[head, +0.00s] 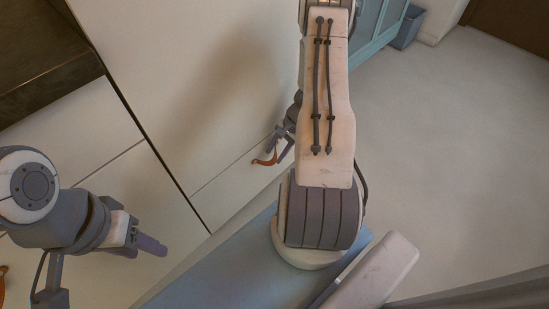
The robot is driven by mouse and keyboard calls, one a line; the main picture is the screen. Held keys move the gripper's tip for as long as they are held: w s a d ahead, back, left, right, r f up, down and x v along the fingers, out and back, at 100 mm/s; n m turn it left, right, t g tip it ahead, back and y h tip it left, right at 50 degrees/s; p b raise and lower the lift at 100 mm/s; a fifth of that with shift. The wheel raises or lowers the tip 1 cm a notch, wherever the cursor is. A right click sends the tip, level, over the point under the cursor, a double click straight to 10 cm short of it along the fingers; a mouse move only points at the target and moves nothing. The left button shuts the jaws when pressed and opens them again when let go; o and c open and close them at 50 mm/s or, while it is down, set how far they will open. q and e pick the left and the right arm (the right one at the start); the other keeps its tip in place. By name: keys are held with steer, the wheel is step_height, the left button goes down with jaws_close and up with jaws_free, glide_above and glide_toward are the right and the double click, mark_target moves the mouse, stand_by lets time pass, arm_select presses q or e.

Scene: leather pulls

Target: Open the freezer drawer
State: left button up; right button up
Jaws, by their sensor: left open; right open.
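The freezer drawer (228,192) seems to be the white front below the seam under the tall white door. It looks flush with the fronts around it. An orange-brown leather pull (264,162) shows near its upper edge. My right gripper (281,150) is open, right beside the pull in the picture. My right arm hides part of that gripper, and I cannot tell whether the pull lies between its fingers or touches them. My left gripper (150,245) is open and empty in front of the white fronts at the lower left, well away from the pull.
A tall white door (200,80) rises above the drawer. Another leather pull (3,285) shows at the left edge. A dark panel (45,60) is at upper left. A blue-grey bin (407,27) stands at the back. The floor (455,160) to the right is clear.

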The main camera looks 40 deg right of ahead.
steer(key=shift+x, duration=1)
steer(key=shift+d, duration=0.1)
jaws_close()
stand_by(0.7)
